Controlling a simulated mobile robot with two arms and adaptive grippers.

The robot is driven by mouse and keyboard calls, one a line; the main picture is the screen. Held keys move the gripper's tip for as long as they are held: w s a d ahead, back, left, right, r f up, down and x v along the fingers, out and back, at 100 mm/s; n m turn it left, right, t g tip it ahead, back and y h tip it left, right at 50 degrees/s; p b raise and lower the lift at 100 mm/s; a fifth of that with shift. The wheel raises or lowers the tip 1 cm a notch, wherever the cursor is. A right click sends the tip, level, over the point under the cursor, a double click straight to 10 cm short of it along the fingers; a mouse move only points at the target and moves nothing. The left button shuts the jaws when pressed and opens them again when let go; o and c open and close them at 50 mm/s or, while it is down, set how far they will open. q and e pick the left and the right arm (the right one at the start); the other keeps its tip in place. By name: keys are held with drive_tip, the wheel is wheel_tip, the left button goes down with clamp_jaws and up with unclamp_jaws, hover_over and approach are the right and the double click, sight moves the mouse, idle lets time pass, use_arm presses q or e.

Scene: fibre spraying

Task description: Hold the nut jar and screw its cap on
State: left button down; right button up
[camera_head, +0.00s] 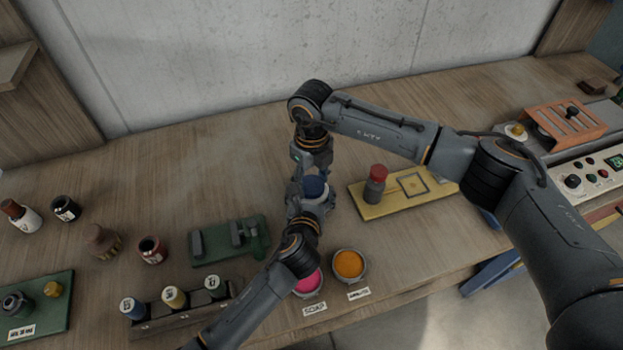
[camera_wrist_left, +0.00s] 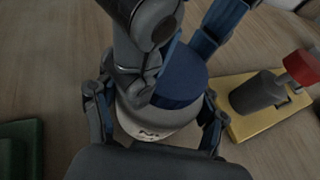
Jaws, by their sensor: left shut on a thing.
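The nut jar (camera_wrist_left: 135,124), pale with a partly readable label, stands upright between the fingers of my left gripper (camera_wrist_left: 155,115). That gripper is shut on the jar, and in the head view it (camera_head: 309,212) sits at the middle of the bench. The dark blue cap (camera_wrist_left: 182,80) is at the top of the jar; it also shows in the head view (camera_head: 314,187). My right gripper (camera_head: 311,170) comes down from above, with its fingers at the cap. Whether they are closed on it is hidden. The seam between cap and jar is mostly covered.
A pink pot (camera_head: 308,283) and an orange pot (camera_head: 349,265) stand close in front. A yellow board (camera_head: 410,207) with a red-topped grey piece is to the right. A green fixture (camera_head: 228,256) and a rack of several jars (camera_head: 180,322) are to the left. The back is clear.

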drive_tip(key=o, duration=0.5)
wheel_tip(320, 180, up, 12)
drive_tip(key=shift+f, duration=0.1)
idle(0.4)
use_arm(q)
drive_tip(key=shift+c, duration=0.2)
unclamp_jaws()
drive_tip(key=shift+s, duration=0.1)
drive_tip(key=v, duration=1.1)
drive_tip(key=shift+s+r, duration=0.2)
drive_tip(key=shift+s, duration=0.15)
